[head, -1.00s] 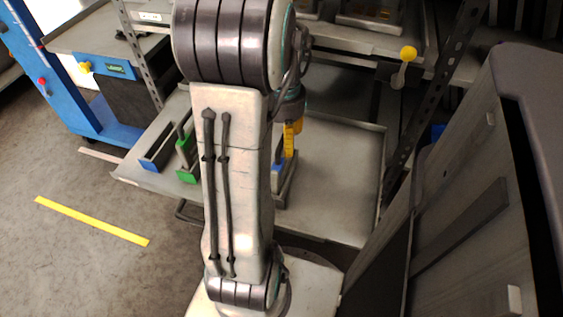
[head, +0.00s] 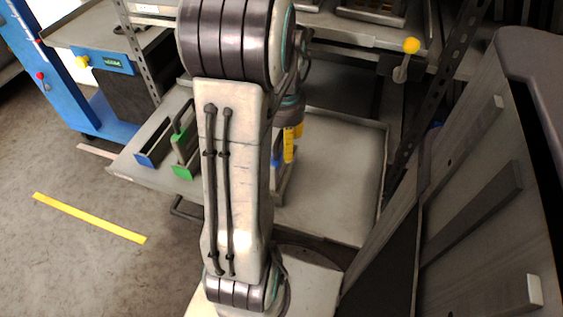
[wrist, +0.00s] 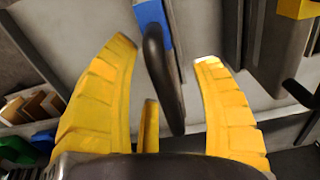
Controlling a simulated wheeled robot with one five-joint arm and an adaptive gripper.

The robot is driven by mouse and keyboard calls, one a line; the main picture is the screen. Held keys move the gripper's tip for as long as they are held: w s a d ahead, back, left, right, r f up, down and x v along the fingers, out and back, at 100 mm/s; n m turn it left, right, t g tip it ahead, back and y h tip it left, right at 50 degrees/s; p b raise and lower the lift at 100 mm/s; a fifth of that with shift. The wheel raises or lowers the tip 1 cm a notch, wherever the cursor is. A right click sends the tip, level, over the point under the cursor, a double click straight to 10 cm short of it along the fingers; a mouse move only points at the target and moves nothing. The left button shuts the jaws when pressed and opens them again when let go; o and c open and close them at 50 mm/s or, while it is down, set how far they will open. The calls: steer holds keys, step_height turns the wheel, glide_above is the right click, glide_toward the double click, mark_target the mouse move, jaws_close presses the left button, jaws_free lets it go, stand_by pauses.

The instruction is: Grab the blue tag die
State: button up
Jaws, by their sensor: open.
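A die with a blue tag (head: 276,157) stands on the grey cart shelf, partly hidden behind my arm in the head view. In the wrist view its blue tag (wrist: 152,18) is at the top, and its dark looped handle (wrist: 160,62) runs down between my fingers. My gripper (head: 293,146) has yellow fingers and points down at this die. In the wrist view my gripper (wrist: 164,56) is open, with one finger on each side of the handle and visible gaps to it.
A green-tagged die (head: 183,171) and another blue-marked die (head: 150,159) stand to the left on the shelf (head: 340,170). The shelf's right part is bare. A grey cabinet (head: 480,190) stands at right, and a rack upright (head: 437,85) rises nearby.

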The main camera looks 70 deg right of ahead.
step_height(320, 180, down, 5)
steer(key=shift+d+r+b, duration=0.1)
steer(key=shift+b, duration=1.05)
jaws_close()
